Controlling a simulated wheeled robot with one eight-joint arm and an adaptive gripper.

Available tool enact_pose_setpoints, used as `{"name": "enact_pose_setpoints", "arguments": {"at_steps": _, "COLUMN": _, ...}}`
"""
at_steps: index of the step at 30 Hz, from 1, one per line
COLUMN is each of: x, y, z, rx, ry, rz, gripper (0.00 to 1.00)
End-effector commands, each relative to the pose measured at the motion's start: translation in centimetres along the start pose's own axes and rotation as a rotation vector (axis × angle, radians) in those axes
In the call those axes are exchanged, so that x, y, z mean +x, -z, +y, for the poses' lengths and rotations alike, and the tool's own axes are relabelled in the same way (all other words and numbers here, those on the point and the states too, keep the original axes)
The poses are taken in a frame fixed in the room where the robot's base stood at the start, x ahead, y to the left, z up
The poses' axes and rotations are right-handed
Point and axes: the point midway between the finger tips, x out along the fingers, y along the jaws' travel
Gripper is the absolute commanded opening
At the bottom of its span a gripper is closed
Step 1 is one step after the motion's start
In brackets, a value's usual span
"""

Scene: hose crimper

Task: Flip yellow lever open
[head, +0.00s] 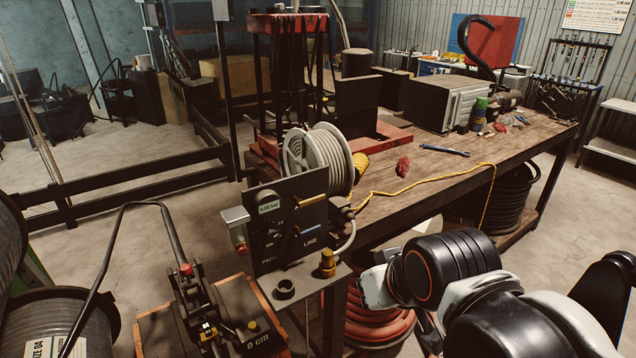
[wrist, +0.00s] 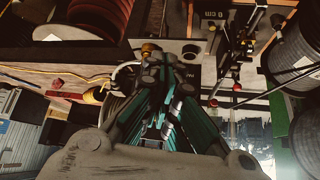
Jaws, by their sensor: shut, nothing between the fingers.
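A dark upright control panel (head: 286,240) stands at the near left corner of the workbench. A yellow lever (head: 312,199) lies near its upper right, roughly level, above a blue lever (head: 308,230). My arm reaches in from the right in the head view, its wrist right of the panel; my fingers cannot be made out there. In the wrist view my gripper (wrist: 166,78) is shut and empty, with teal fingers pointing toward the panel (wrist: 196,72). It looks apart from the yellow lever, which I cannot make out in the wrist view; the fingers cover part of the panel.
A brass-coloured knob (head: 327,263) and a dark ring (head: 285,289) sit on the panel's lower shelf. A hose reel (head: 325,160) stands behind the panel. A grey box with a red button (head: 238,230) is at its left. A yellow cord (head: 430,180) crosses the workbench (head: 470,155).

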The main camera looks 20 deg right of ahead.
Motion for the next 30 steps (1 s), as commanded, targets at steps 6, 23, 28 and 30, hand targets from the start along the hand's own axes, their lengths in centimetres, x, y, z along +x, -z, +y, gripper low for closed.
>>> {"name": "enact_pose_setpoints", "arguments": {"at_steps": 6, "x": -1.3, "y": 7.9, "z": -0.4, "rx": -0.043, "ry": 0.054, "rz": 0.024, "gripper": 0.0}}
{"name": "enact_pose_setpoints", "arguments": {"at_steps": 23, "x": 2.7, "y": 27.1, "z": 1.6, "rx": -0.2, "ry": 0.18, "rz": 0.139, "gripper": 0.0}}
{"name": "enact_pose_setpoints", "arguments": {"at_steps": 28, "x": 4.0, "y": 28.8, "z": 2.2, "rx": -0.226, "ry": 0.19, "rz": 0.156, "gripper": 0.0}}
{"name": "enact_pose_setpoints", "arguments": {"at_steps": 30, "x": 4.3, "y": 29.0, "z": 2.4, "rx": -0.23, "ry": 0.192, "rz": 0.159, "gripper": 0.0}}
